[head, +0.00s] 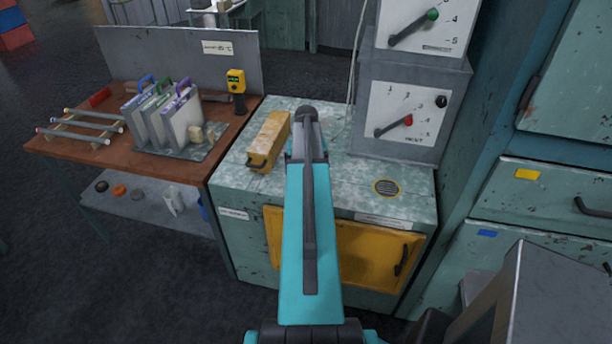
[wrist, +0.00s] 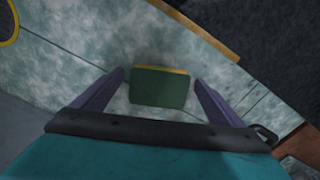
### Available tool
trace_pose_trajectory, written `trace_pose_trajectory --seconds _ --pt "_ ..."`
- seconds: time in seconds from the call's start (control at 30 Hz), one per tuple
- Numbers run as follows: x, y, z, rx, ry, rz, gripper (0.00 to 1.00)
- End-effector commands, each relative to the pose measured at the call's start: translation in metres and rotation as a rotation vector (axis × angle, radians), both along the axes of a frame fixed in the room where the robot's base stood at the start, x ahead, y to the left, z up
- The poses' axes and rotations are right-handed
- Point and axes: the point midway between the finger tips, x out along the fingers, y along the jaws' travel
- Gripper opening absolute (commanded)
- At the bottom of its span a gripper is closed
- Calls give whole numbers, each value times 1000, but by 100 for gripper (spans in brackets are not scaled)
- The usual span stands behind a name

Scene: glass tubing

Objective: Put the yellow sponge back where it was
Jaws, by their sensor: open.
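The yellow sponge (wrist: 160,88) shows in the wrist view as a block with a dark green face toward the camera and a thin yellow edge at its far side. It is over the mottled green cabinet top (wrist: 75,75), near the front edge. My gripper (wrist: 160,79) is open, with one purple finger on each side of the sponge and visible gaps between. I cannot tell how far above the sponge the fingers are. In the head view my turquoise arm hides the gripper and the sponge.
A worn yellow box (head: 268,140) stands on the cabinet top left of my arm. A round yellow-ringed vent (head: 386,188) and a dial unit (head: 408,115) are to the right. The wooden table (head: 75,150) at left holds tubes and upright panels.

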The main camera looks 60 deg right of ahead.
Motion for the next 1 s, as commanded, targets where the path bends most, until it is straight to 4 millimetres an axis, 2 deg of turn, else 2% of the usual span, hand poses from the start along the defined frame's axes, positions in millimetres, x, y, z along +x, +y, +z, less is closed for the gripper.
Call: trace_pose_trajectory --seconds 0.37,1.0 --pt "0 0 11 -1 -1 0 92" --pt "0 0 71 -1 -1 0 92"
